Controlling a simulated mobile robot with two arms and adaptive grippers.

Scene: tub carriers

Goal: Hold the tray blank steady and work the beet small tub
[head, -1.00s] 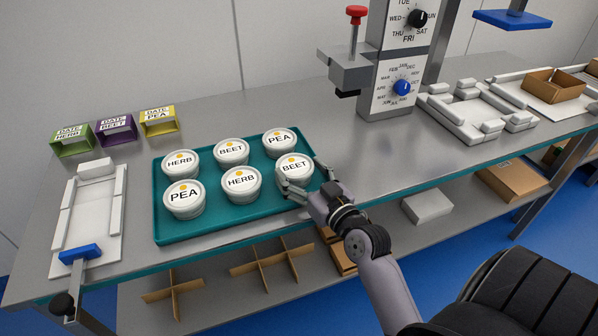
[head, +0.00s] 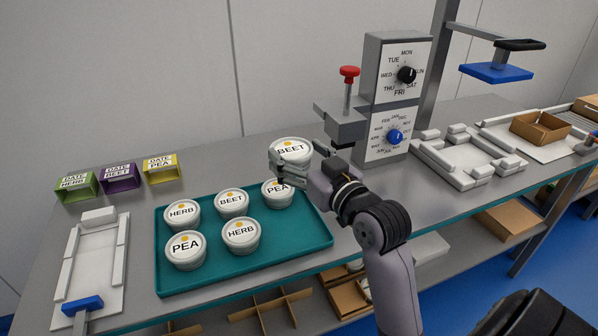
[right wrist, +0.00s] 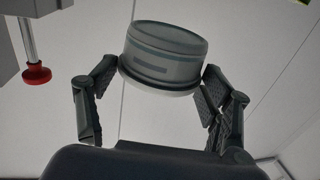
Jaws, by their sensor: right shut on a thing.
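My right gripper (head: 304,162) is shut on a white beet small tub (head: 291,149) with a BEET lid label and holds it up in the air above the back right of the teal tray (head: 290,245). In the right wrist view the tub (right wrist: 163,58) sits between the two fingers of the gripper (right wrist: 160,90). Another beet tub (head: 231,202) stands in the tray. No thing clearly marked as a tray blank can be told apart; a white plate with raised edge strips (head: 90,265) lies at the left. My left gripper is not in view.
Herb and pea tubs stand in the tray, including one herb tub (head: 241,234). Green (head: 76,186), purple (head: 119,178) and yellow (head: 162,169) date boxes stand at the back left. A grey dial post with a red-knobbed press (head: 349,72) stands right of the held tub.

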